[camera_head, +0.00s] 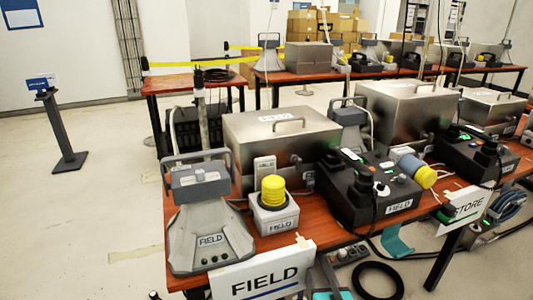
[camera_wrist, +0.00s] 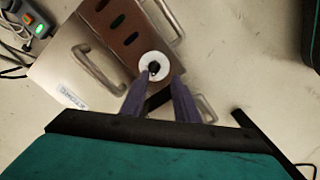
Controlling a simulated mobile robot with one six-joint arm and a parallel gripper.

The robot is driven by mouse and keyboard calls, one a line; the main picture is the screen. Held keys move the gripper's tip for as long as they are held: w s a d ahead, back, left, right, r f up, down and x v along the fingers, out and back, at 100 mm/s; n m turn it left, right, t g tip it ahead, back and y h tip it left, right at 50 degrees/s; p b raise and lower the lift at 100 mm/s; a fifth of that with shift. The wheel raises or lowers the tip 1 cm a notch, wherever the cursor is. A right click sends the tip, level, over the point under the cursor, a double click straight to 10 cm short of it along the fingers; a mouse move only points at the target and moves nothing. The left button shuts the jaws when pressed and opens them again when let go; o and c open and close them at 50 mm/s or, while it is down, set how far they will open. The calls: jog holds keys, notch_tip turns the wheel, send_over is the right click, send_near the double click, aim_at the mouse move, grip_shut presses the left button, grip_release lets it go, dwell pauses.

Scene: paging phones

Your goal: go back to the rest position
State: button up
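My gripper (camera_wrist: 158,80) shows in the wrist view as two dark purple fingers, spread apart. A white disc with a black centre (camera_wrist: 153,66) appears between and beyond the fingertips; I see no grip on it. A metal case with a handle (camera_wrist: 95,68) and a brown panel with dark oval slots (camera_wrist: 125,22) lie beyond the fingers. I cannot make out my gripper in the head view. There, the grey FIELD horn unit (camera_head: 208,235), a yellow-topped box (camera_head: 274,205) and a black FIELD phone unit (camera_head: 366,190) stand on the near table.
The near wooden table (camera_head: 310,243) also bears metal cases (camera_head: 282,137) and a STORE sign (camera_head: 465,208). A black post (camera_head: 62,130) stands at left. Cables and a black ring (camera_head: 378,280) lie on the floor at front right. The floor (camera_head: 90,220) at left is clear.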

jog(key=s+r+m+g+p, duration=0.1)
jog(key=s+r+m+p, duration=0.3)
jog(key=s, duration=0.9)
jog(key=s+r+m+g+p, duration=0.2)
jog(key=s+r+m+p, duration=0.2)
jog(key=s+p, duration=0.4)
jog(key=s+r+m+g+p, duration=0.2)
jog(key=s+r+m+p, duration=0.2)
jog(key=s, duration=1.6)
jog(key=p, duration=0.3)
jog(key=shift+a, duration=0.35)
jog(key=shift+a+r, duration=0.1)
jog(key=shift+r, duration=0.05)
